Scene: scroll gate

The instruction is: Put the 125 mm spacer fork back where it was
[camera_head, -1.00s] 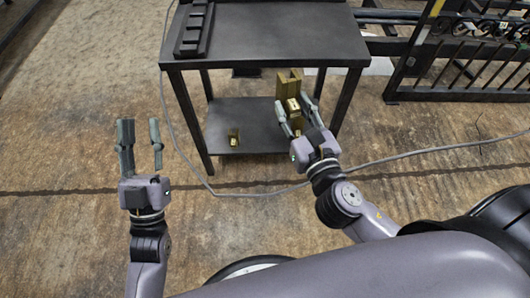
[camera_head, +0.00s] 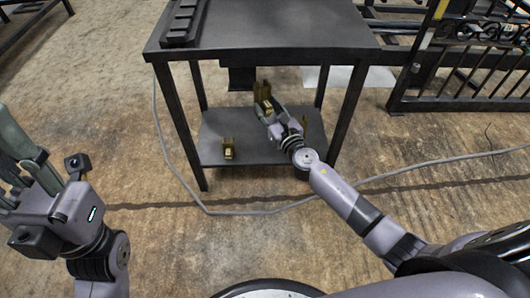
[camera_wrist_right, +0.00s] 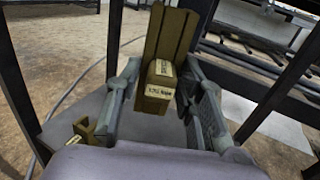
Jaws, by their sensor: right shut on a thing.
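My right gripper (camera_head: 262,113) is shut on a tall brass-coloured spacer fork (camera_head: 260,90), held upright over the lower shelf (camera_head: 205,122) of the dark table. In the right wrist view the fork (camera_wrist_right: 163,93) stands between the two fingers, with its prongs pointing up and away. Its pale labels are too blurred to read a size. I cannot tell whether its base touches the shelf. A smaller brass fork (camera_head: 229,149) stands on the shelf at the left; it also shows in the right wrist view (camera_wrist_right: 82,131). My left gripper (camera_head: 45,148) is open and empty, at the far left.
The table top (camera_head: 265,27) lies above the shelf, with a dark slotted rack (camera_head: 184,22) on it. Table legs (camera_head: 181,125) flank the shelf opening. A grey cable (camera_head: 250,212) crosses the floor in front.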

